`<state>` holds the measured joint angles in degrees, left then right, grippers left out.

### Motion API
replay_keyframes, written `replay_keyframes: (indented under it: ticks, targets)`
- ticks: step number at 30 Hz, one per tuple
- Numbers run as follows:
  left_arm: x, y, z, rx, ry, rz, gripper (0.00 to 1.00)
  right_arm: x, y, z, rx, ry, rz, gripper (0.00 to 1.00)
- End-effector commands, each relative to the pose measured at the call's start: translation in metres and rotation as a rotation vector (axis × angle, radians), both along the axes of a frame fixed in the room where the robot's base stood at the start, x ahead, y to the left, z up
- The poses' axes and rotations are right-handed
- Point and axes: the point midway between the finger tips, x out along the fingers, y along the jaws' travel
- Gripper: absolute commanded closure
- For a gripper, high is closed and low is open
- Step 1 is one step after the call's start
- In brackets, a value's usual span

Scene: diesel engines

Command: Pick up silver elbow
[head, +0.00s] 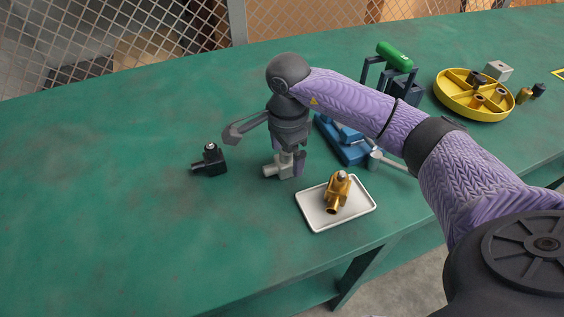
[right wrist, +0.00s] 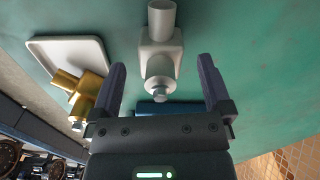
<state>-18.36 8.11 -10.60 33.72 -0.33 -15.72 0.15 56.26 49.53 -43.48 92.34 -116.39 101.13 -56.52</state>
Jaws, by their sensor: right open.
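The silver elbow (head: 281,166) stands on the green table, just left of the white tray in the head view. My right gripper (head: 290,158) is above it, pointing down, and partly hides it. In the right wrist view the silver elbow (right wrist: 161,50) shows ahead of and between the two open fingers (right wrist: 164,90). I see no finger closed on it. I cannot tell its exact height gap to the fingers. My left gripper is not in view.
A gold elbow (head: 338,192) sits on the white tray (head: 316,222). A black elbow (head: 210,161) stands to the left. A blue fixture (head: 345,147), a wrench (head: 385,160) and a yellow divided tray (head: 464,105) lie to the right. The table's left part is clear.

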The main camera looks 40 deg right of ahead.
Motion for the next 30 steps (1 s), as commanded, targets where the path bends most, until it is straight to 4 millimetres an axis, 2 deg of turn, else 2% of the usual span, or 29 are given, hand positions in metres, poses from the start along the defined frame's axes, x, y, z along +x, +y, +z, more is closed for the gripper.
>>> replay_keyframes:
  ticks: [1,5,6,18,20,30]
  targets:
    - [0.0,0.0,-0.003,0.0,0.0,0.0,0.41,0.0,0.0,-0.005,0.0,0.0,0.0,0.0]
    - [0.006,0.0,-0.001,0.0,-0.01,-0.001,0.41,0.0,0.0,-0.001,0.001,-0.003,0.0,0.0]
    - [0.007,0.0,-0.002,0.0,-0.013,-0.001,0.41,0.0,0.0,-0.001,0.001,-0.003,-0.001,0.04]
    - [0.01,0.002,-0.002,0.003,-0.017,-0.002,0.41,0.0,0.0,-0.001,0.001,-0.003,-0.001,0.89]
    - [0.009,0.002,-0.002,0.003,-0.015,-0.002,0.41,0.0,0.0,-0.001,0.001,-0.002,-0.001,1.0]
    - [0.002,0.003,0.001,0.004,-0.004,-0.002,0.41,0.001,0.0,0.002,0.002,-0.004,-0.001,1.0]
